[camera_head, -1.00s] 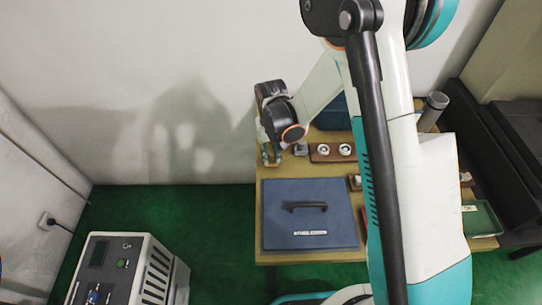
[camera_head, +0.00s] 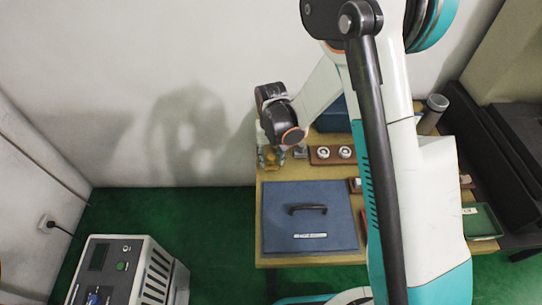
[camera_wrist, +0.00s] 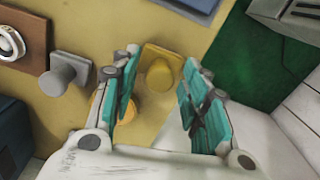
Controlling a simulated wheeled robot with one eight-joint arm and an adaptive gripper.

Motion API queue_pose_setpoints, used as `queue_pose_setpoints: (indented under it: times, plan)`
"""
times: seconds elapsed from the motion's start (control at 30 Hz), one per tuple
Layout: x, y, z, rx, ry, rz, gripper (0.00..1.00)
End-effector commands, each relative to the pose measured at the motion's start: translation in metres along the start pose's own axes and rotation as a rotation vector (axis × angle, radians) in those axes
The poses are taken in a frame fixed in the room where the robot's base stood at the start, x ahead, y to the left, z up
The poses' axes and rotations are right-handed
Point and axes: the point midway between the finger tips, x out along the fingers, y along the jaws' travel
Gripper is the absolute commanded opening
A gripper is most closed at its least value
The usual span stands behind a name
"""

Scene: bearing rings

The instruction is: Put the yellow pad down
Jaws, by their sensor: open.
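The yellow pad (camera_wrist: 171,58) has a square base with a round yellow knob on top. It rests on the tan table near the back left edge, and shows small in the head view (camera_head: 271,168). My gripper (camera_wrist: 159,70) is open, its teal fingers on either side of the knob with gaps showing. In the head view my gripper (camera_head: 272,157) points down over the pad. A round orange-yellow thing (camera_wrist: 98,104) shows partly behind the left finger in the wrist view.
A grey knobbed pad (camera_wrist: 68,72) stands left of the yellow one in the wrist view. A brown block with bearing rings (camera_head: 333,154) and a blue lidded case (camera_head: 310,225) are on the table (camera_head: 285,259). A wall is close behind; green floor (camera_head: 220,220) lies left.

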Motion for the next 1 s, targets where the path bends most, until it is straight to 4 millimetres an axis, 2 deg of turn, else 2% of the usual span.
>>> queue_pose_setpoints:
  times: [0.3,0.5,0.63,0.9,1.0]
  plan:
    - [-0.068,0.0,0.001,0.0,0.0,0.0,0.42]
    - [-0.1,0.0,0.0,0.0,0.0,0.0,0.42]
    - [-0.111,0.0,0.0,0.0,0.0,0.0,0.42]
    - [-0.118,0.001,0.001,0.001,0.004,-0.001,0.42]
    - [-0.132,0.007,0.004,0.006,0.02,-0.003,0.42]
